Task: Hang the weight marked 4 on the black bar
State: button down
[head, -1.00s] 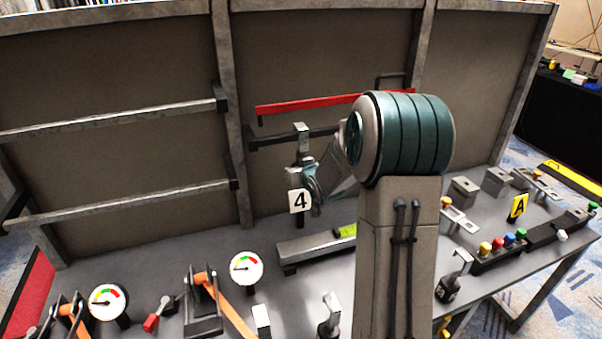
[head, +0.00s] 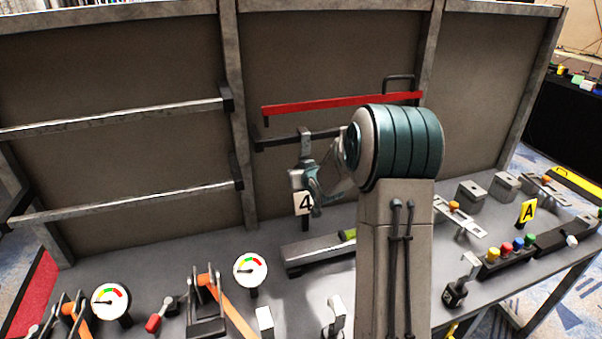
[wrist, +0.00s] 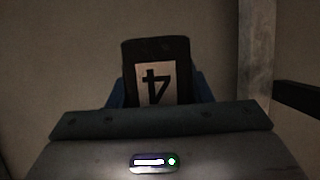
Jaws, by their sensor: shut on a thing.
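The weight marked 4 (head: 304,204) hangs below a grey metal hook whose top shows at the black bar (head: 282,141). My gripper (head: 305,180) is shut on this weight, just below the bar. In the wrist view the dark weight (wrist: 156,52) stands between the blue fingers, its number upside down. The hook's top overlaps the bar in the head view; whether it rests on the bar or is only in front of it I cannot tell. My arm hides the bar's right part.
A red bar (head: 320,104) runs just above the black bar. Below stands a long grey block with a green level (head: 348,235). Gauges (head: 250,270), clamps and other hooked weights (head: 333,315) fill the table's front. Coloured buttons (head: 510,246) stand at right.

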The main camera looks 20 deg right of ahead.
jog(key=shift+r, duration=0.15)
jog(key=c, duration=0.7)
grip_release()
jog(key=shift+o, duration=0.3)
jog(key=shift+s+f, duration=0.1)
jog(key=shift+f, duration=0.15)
jog(key=v, duration=1.4)
jog(key=s+a+g, duration=0.3)
jog(key=s, duration=0.6)
jog(key=s+a+f+g, duration=0.1)
jog(key=s+a+g, duration=0.3)
jog(key=s, duration=0.6)
jog(key=s+a+g, duration=0.3)
jog(key=s+a, duration=0.1)
jog(key=s, duration=0.5)
jog(key=shift+s+f+b, duration=0.25)
jog(key=shift+b, duration=0.1)
